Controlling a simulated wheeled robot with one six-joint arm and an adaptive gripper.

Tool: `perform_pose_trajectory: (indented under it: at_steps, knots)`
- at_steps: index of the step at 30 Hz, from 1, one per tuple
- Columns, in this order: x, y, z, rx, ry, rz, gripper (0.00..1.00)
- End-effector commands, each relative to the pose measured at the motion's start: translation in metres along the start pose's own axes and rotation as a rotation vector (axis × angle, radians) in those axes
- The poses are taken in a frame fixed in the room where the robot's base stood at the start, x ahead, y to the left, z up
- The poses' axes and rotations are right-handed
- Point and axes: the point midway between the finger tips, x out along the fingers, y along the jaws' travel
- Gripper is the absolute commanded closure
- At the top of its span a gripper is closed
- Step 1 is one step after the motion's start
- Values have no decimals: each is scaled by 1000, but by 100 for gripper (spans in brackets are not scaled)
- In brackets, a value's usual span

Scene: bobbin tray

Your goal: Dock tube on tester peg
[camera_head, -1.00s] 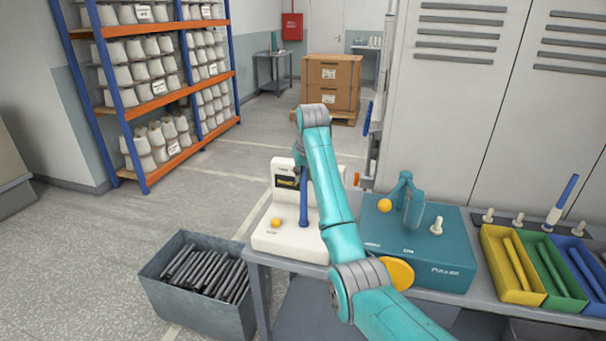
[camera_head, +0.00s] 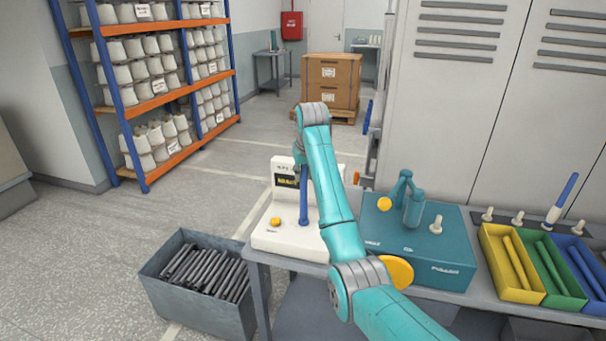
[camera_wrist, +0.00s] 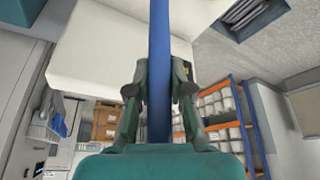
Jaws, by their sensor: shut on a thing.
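The blue tube (camera_head: 304,192) stands about upright over the base of the white tester (camera_head: 285,240). Its lower end reaches a small round blue foot on the tester's base. The peg itself is not visible, so I cannot tell how far the tube sits on it. My gripper (camera_wrist: 159,90) is shut on the tube (camera_wrist: 159,40), with one finger on each side in the wrist view. In the head view the gripper is mostly hidden behind my arm, near the tube's upper end. The tester has a dark display and a yellow button (camera_head: 275,222).
A teal puller box (camera_head: 440,262) stands right of the tester. Yellow (camera_head: 500,272), green (camera_head: 555,275) and blue (camera_head: 585,270) trays with tubes lie further right. A grey bin (camera_head: 215,310) of dark tubes stands on the floor at left. A bobbin rack (camera_head: 140,85) is behind.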

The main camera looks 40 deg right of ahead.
Motion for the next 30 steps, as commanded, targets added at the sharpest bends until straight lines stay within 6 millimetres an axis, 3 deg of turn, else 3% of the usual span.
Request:
perform_pose_trajectory:
  at_steps: [22, 23, 24, 30]
  knots:
    - [10, 0, 4, 0, -1, 0, 100]
    - [10, 0, 4, 0, -1, 0, 77]
    - [10, 0, 4, 0, -1, 0, 69]
    - [10, 0, 4, 0, 0, 0, 69]
